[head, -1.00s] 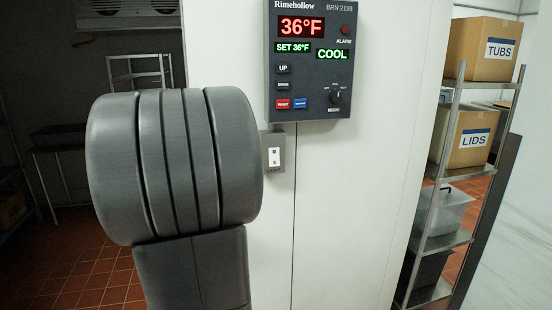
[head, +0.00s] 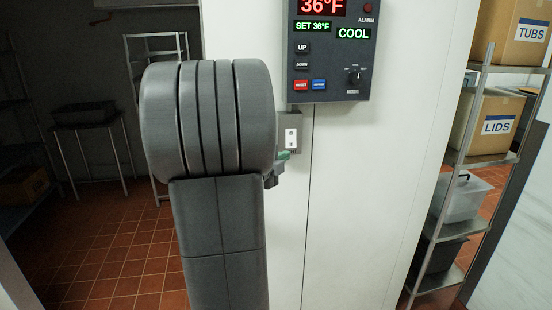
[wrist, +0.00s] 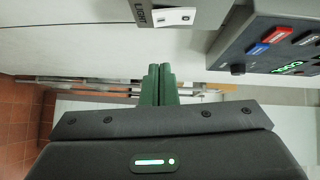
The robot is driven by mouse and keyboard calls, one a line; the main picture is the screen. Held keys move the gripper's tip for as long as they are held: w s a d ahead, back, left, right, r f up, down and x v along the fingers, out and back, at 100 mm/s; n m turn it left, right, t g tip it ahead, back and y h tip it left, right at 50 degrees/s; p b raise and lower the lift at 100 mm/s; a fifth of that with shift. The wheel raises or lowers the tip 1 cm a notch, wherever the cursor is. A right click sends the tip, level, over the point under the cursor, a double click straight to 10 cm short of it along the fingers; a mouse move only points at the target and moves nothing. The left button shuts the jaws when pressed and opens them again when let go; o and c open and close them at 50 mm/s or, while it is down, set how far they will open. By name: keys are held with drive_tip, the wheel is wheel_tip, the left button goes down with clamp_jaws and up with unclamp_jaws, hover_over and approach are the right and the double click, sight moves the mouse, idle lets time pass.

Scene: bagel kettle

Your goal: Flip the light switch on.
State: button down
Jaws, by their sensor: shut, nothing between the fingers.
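The light switch (head: 291,136) is a small white rocker on a grey plate on the white wall, just below the control box. It also shows in the wrist view (wrist: 174,17) at the top, with a "LIGHT" label beside it. My gripper (head: 283,155) peeks out from behind my arm, close to the lower edge of the switch plate in the head view. In the wrist view my green fingers (wrist: 160,70) are together and empty, with a visible gap in the picture between their tips and the plate. Most of the gripper is hidden behind my arm in the head view.
The Rimehollow control box (head: 333,50), with buttons and a knob, hangs just above the switch and shows right of it in the wrist view. A shelf with boxes (head: 487,122) stands at the right. A dark room with a tiled floor (head: 110,250) lies left.

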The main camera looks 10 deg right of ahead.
sight(294, 146)
drive_tip(key=shift+w+d+f+p, duration=0.15)
drive_tip(key=shift+w+d+p, duration=0.25)
drive_tip(key=shift+w, duration=0.8)
drive_tip(key=shift+w+d+f+p, duration=0.15)
drive_tip(key=shift+w+d, duration=0.45)
drive_tip(key=shift+w, duration=0.65)
drive_tip(key=shift+w+d+f+p, duration=0.1)
drive_tip(key=shift+w+d+p, duration=0.3)
drive_tip(key=shift+w, duration=0.8)
drive_tip(key=shift+d+f+b, duration=0.1)
drive_tip(key=shift+b, duration=0.2)
